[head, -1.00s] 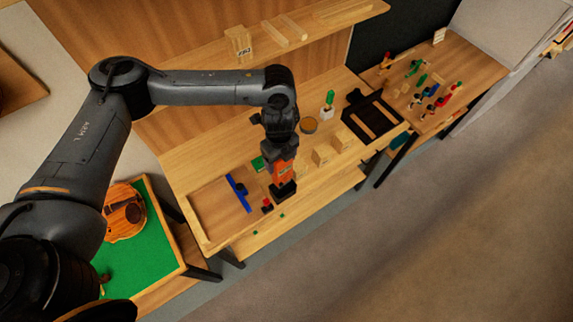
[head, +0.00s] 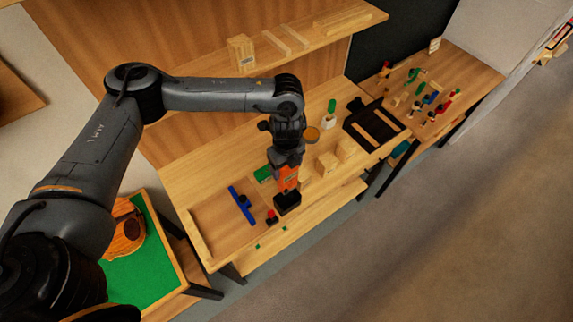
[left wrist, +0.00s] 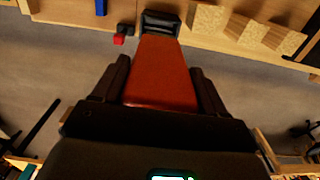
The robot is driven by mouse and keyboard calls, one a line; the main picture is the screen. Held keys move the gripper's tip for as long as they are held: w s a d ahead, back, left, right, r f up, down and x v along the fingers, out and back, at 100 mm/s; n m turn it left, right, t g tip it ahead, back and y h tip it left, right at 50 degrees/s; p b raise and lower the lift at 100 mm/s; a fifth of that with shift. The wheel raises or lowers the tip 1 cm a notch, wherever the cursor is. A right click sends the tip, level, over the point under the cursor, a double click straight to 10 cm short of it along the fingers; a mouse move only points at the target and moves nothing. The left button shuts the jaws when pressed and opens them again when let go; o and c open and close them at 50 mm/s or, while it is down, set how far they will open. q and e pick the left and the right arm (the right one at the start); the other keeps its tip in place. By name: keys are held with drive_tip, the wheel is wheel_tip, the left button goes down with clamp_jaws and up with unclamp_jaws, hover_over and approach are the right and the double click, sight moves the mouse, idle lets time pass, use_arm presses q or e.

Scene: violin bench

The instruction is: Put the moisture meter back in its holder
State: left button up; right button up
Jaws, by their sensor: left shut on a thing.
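My left gripper (head: 288,166) hangs over the front of the bench and is shut on the orange moisture meter (head: 287,181). The meter points down from the fingers. In the left wrist view the orange meter (left wrist: 160,75) lies between the two dark fingers. A black block-like holder (head: 287,204) is directly at the meter's lower end, near the bench's front edge. The holder also shows at the top of the left wrist view (left wrist: 161,20). I cannot tell whether the meter's tip is inside the holder or just over it. My right gripper is not in view.
A small red-and-black item (head: 271,217) stands left of the holder. Wooden blocks (head: 327,164) stand to the right. A violin body (head: 124,232) lies on a green mat (head: 150,272).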

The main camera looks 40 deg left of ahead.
use_arm(q)
drive_tip(key=shift+f+b, duration=1.6)
drive_tip(key=shift+f, duration=1.25)
drive_tip(key=shift+f+b, duration=0.55)
drive_tip(key=shift+f, duration=0.55)
